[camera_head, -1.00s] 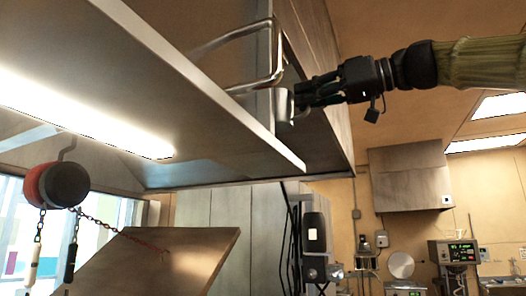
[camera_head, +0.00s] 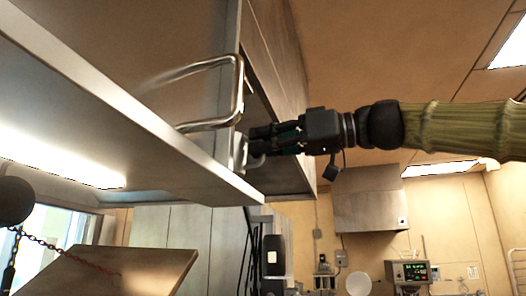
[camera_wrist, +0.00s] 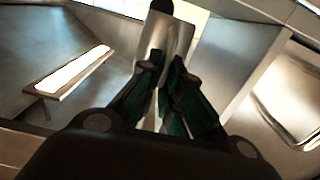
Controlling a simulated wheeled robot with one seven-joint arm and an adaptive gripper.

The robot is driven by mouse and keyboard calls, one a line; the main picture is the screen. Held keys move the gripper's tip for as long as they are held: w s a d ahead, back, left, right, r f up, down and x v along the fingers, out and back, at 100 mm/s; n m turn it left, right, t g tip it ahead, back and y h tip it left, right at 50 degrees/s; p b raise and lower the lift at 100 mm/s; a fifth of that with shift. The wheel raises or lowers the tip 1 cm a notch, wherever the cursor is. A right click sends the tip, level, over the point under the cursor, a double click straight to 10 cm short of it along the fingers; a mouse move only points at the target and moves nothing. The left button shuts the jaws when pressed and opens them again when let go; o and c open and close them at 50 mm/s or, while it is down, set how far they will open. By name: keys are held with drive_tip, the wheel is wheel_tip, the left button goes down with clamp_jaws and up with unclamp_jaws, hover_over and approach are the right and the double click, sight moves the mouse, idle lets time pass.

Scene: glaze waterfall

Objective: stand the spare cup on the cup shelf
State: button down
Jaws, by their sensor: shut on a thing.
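My gripper (camera_head: 275,140) reaches in from the right in the head view, and its dark fingers are shut on a small silvery cup (camera_head: 239,152). The cup is at the right end of a long metal shelf (camera_head: 120,110), seen from below. Its base is hidden by the shelf edge, so I cannot tell whether it touches the shelf. In the wrist view the cup (camera_wrist: 168,34) is a pale grey shape between the fingertips, and it looks roughly upright.
A bent metal rail (camera_head: 238,88) rises close above the cup. A steel cabinet (camera_head: 272,50) stands right behind the gripper. A lit lamp strip (camera_head: 60,165) is under the shelf. Open room lies to the right, below my arm.

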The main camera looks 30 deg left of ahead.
wheel_tip(320, 180, down, 3)
drive_tip(key=shift+w+d+r+p, duration=0.1)
drive_tip(key=shift+r+p, duration=0.1)
drive_tip(key=shift+p, duration=0.15)
drive_tip(key=shift+f, duration=0.2)
drive_tip(key=c, duration=1.6)
unclamp_jaws()
drive_tip(key=shift+r, duration=0.1)
drive_tip(key=shift+r, duration=0.1)
drive_tip(key=b+v, duration=0.5)
drive_tip(key=v, duration=0.7)
